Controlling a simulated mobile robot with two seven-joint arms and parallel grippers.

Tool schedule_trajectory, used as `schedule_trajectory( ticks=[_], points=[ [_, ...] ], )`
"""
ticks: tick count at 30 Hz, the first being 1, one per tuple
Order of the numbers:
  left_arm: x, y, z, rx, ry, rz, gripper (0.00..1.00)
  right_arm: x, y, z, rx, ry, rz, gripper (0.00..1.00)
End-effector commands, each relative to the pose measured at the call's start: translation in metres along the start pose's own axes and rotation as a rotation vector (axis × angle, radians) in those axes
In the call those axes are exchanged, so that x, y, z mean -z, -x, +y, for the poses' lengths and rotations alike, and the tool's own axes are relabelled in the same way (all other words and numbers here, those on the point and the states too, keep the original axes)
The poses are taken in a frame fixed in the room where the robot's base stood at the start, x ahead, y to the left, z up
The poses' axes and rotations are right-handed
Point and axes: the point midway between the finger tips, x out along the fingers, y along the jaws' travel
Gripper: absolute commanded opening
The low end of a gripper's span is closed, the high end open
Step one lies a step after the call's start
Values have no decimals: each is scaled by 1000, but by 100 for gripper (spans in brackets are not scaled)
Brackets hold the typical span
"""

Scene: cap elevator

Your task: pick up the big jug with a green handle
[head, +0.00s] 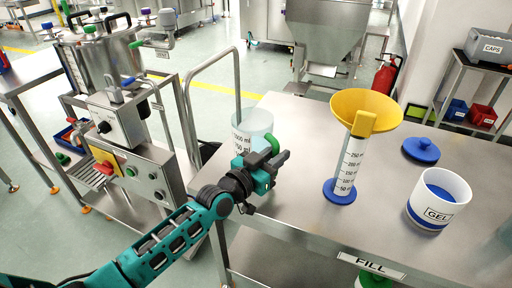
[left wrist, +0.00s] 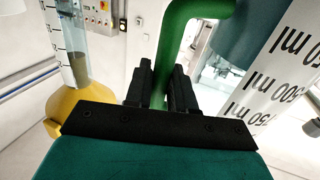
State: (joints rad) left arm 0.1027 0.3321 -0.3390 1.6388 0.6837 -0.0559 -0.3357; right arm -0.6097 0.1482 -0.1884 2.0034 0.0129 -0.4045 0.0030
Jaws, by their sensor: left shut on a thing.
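The big jug (head: 252,122) is translucent with dark volume marks and a green handle (head: 272,146). It is at the left end of the steel table in the head view. In the left wrist view the jug's marked wall (left wrist: 285,75) fills the right side. My left gripper (head: 277,160) is at the handle, on the jug's near right side. In the left wrist view the green handle (left wrist: 178,45) runs down between the two black fingers (left wrist: 162,85), which are shut on it. The jug's base is hidden behind my gripper. My right gripper is not in view.
A measuring cylinder (head: 345,170) with a yellow funnel (head: 368,108) stands right of the jug. A GEL tub (head: 438,200) and a blue lid (head: 421,150) are farther right. A steel machine (head: 125,130) stands at left. The table (head: 300,215) is clear between gripper and cylinder.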

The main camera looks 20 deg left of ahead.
Motion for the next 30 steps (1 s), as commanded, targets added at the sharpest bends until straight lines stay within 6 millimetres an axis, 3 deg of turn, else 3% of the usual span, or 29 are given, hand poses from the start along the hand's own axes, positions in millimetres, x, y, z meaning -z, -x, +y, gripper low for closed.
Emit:
schedule_trajectory(
  ticks=[3,30],
  points=[
    [0,0,0,0,0,0,0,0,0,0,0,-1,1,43],
    [0,0,0,0,0,0,0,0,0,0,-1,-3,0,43]
  ],
)
